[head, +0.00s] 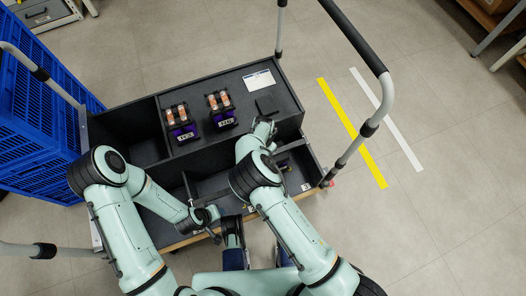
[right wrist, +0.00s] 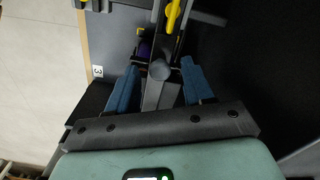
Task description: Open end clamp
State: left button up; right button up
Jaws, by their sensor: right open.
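My right gripper (right wrist: 161,75) is open in the right wrist view. Its two blue fingers stand apart on either side of a grey post with a round end (right wrist: 160,71), which looks like part of the end clamp. I cannot tell whether they touch it. A yellow lever-like part (right wrist: 173,14) lies beyond it. In the head view my right arm hides the right fingertips and much of the clamp area.
A label marked 3 (head: 305,186) is at the lower tray's right. A blue crate (head: 35,125) stands left.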

grip_shut()
jog(key=shift+w+d+r+y, duration=0.1)
jog(key=shift+d+r+y, duration=0.15)
jog(key=shift+r, duration=0.3)
jog(key=r, duration=0.1)
jog(key=d+r+y, duration=0.1)
jog(key=r+y, duration=0.1)
jog(key=r, duration=0.1)
jog(key=shift+w+d+g+y+p, duration=0.25)
jog(key=shift+w+d+g+p, duration=0.05)
jog(key=shift+w+g+p, duration=0.1)
pick_arm(q)
jog(key=w+a+f+b, duration=0.1)
jog(key=w+f+b, duration=0.1)
jog(key=b, duration=0.1)
jog(key=shift+w+a+f+t+y, duration=0.25)
jog(key=shift+a+t+y, duration=0.05)
jog(key=shift+a, duration=0.05)
pick_arm(e)
jog(key=w+d+r+g+y, duration=0.1)
jog(key=d+r+y, duration=0.2)
jog(key=d+r, duration=0.1)
jog(key=shift+r+y, duration=0.4)
jog(key=shift+r, duration=0.3)
